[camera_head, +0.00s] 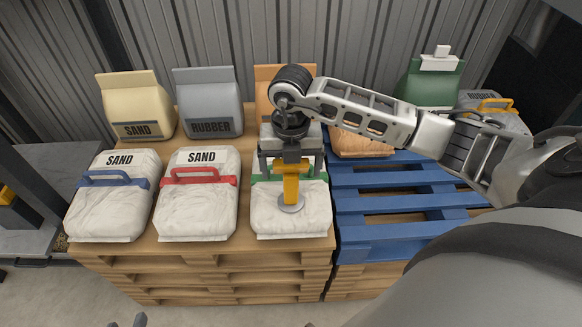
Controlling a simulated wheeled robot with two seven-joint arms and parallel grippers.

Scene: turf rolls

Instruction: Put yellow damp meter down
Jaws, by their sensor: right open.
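The yellow damp meter (291,183) has a yellow body and a round grey foot. It stands on the white bag with a green handle (262,219), the third in the front row. My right gripper (291,166) is directly above this bag, pointing down. Its two fingers are spread apart on either side of the meter's upper part, with gaps between. The gripper hides the meter's top and part of the green handle. Small grey tips at the bottom left edge may be my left gripper (126,321); its jaws cannot be made out.
White sand bags with a blue handle (112,205) and a red handle (197,205) lie left on the wooden pallets (215,266). Tan sand (138,95) and grey rubber bags (208,92) stand behind. A mostly bare blue pallet (385,203) and a green bag (428,86) are right.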

